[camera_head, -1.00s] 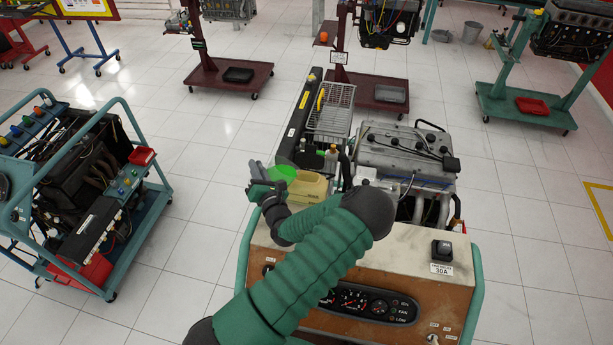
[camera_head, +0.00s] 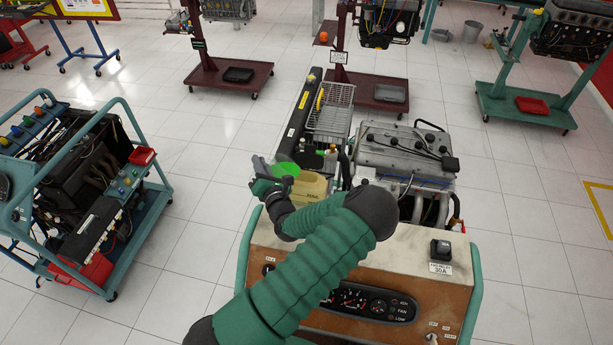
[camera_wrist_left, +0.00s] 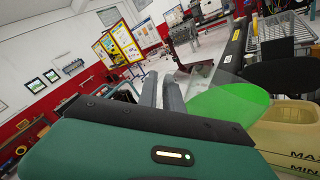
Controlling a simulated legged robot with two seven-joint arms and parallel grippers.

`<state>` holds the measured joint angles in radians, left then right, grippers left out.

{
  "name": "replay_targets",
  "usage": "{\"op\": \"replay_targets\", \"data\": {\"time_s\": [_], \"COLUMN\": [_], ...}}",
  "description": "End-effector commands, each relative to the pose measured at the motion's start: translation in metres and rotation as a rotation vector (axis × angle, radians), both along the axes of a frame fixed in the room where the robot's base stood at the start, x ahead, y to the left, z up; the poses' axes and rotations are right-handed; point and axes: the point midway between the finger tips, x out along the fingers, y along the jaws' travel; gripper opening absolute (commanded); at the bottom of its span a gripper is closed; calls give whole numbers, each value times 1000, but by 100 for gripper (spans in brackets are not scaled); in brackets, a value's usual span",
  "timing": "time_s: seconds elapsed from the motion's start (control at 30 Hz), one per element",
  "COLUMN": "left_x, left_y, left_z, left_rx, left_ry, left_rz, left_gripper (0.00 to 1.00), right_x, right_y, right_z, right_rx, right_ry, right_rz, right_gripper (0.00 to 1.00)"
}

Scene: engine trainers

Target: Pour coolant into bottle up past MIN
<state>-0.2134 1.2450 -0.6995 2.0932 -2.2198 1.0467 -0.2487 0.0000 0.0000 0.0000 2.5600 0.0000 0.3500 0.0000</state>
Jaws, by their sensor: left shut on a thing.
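My left gripper (camera_head: 264,180) is shut on a clear vessel with green coolant, at the left of the pale yellow bottle (camera_head: 313,186). The green coolant (camera_head: 284,168) shows as a bright patch beside the bottle's top. In the left wrist view, the gripper's grey fingers (camera_wrist_left: 160,96) are next to the clear vessel (camera_wrist_left: 216,76), and the coolant (camera_wrist_left: 228,104) lies inside it. The bottle (camera_wrist_left: 282,140) is at the lower right, with MAX and MIN marks on its wall. A dark oval (camera_wrist_left: 285,76) shows above it. I cannot make out a liquid level in the bottle. My right gripper is out of view.
The engine (camera_head: 405,150) stands right of the bottle, with a wire basket (camera_head: 331,112) and a long black radiator (camera_head: 296,120) behind. The control panel (camera_head: 375,300) is in front. Another engine trolley (camera_head: 90,190) stands left, with clear floor between.

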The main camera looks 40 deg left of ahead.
Motion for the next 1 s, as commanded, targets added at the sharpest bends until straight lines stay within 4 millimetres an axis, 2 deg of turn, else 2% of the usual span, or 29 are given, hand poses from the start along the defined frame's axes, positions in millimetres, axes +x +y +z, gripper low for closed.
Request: {"op": "replay_targets", "data": {"time_s": [0.53,1.0], "left_x": [7,11], "left_y": [-2,-4], "left_z": [10,10], "left_rx": [28,52], "left_ry": [55,110], "left_rz": [-2,-2], "left_gripper": [0,0], "right_x": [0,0], "right_y": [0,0], "right_z": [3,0], "right_rx": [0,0], "right_ry": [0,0], "right_rz": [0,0], "right_gripper": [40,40]}}
